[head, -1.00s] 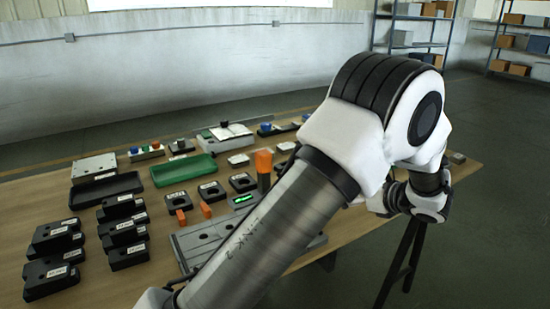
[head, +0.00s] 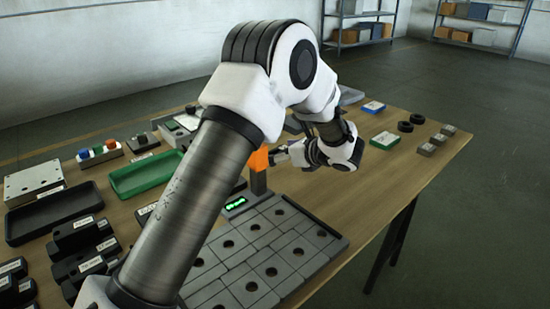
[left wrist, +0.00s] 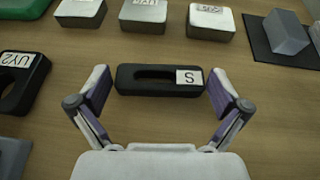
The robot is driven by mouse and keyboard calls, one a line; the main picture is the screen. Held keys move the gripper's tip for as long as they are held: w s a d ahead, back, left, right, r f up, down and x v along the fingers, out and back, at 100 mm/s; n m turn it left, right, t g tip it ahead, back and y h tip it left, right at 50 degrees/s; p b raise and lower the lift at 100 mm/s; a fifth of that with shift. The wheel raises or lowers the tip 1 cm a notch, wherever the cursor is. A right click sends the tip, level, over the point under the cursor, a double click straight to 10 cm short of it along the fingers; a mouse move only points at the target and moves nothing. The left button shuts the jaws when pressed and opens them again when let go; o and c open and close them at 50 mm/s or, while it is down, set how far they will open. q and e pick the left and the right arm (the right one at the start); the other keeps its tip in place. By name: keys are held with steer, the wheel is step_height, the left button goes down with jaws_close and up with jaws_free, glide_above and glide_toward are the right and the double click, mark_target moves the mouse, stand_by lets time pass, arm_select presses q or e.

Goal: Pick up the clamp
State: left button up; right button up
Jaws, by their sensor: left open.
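A black, slotted clamp (left wrist: 160,79) with a white label reading "S" lies flat on the wooden table in the left wrist view. My left gripper (left wrist: 160,88) is open, with one finger at each end of the clamp and small gaps beside it. Nothing is held. In the head view my left gripper (head: 282,154) shows small beside an orange-topped post, and this clamp cannot be made out behind my arm. My right gripper is not in view.
The orange-topped post (head: 259,162) stands close to my left wrist. A grey holed plate (head: 270,250) lies in front. Silver labelled blocks (left wrist: 143,14) lie beyond the clamp; a black piece marked "UY2" (left wrist: 20,78) is at left. The table's right part is mostly clear.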

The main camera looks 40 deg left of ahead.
arm_select(q)
steer(key=shift+a, duration=0.1)
steer(key=shift+r, duration=0.1)
steer(key=c, duration=1.1)
steer(key=shift+o, duration=0.2)
